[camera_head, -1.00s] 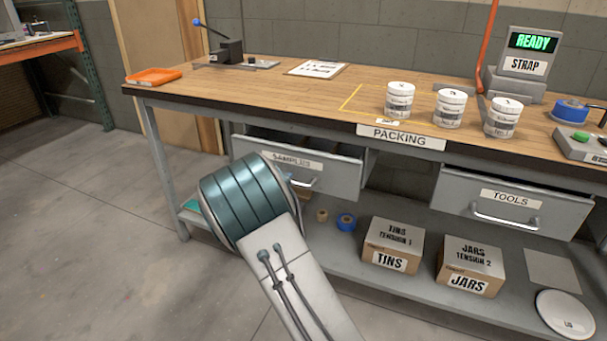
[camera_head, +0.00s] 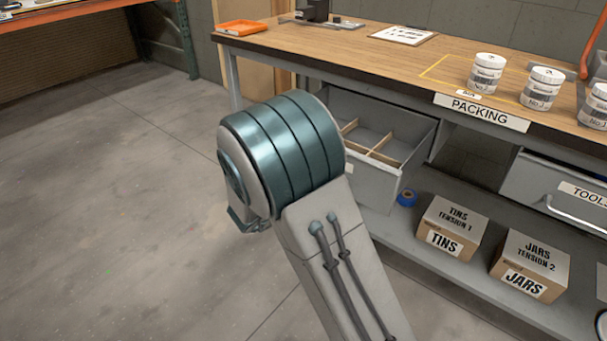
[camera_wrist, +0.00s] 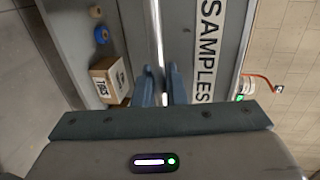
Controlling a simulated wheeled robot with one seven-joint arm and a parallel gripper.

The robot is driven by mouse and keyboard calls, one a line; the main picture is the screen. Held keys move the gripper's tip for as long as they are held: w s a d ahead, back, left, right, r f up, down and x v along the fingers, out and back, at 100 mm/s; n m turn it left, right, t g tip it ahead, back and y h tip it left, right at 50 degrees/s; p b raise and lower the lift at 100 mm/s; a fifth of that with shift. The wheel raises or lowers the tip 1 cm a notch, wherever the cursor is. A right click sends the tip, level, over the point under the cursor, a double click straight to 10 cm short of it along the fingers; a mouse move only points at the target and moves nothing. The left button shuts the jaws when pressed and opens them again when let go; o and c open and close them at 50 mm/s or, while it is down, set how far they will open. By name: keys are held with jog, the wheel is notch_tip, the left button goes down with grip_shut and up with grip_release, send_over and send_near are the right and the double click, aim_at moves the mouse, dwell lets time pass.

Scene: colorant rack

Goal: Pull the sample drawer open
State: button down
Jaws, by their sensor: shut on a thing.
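The sample drawer (camera_head: 382,188) is pulled out from under the bench, with wooden dividers showing inside it. Its front (camera_wrist: 182,25) carries the SAMPLES label (camera_wrist: 207,50) in the wrist view. The drawer's bar handle (camera_wrist: 156,32) runs between the two blue fingers of my gripper (camera_wrist: 163,85), which is shut on it. In the head view my own arm hides the gripper, the handle and the left part of the drawer front.
The bench top (camera_head: 385,65) holds several white jars at the right. The TOOLS drawer (camera_head: 560,185) is to the right. On the lower shelf stand the TINS box (camera_head: 450,225), the JARS box (camera_head: 530,265) and a blue tape roll (camera_head: 406,198). The floor at left is clear.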

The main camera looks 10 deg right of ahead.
jog(key=c, duration=1.6)
grip_release()
jog(key=shift+c, duration=0.2)
jog(key=p+v, duration=0.3)
jog(key=v, duration=1)
jog(key=shift+s+a, duration=0.25)
jog(key=shift+a, duration=0.05)
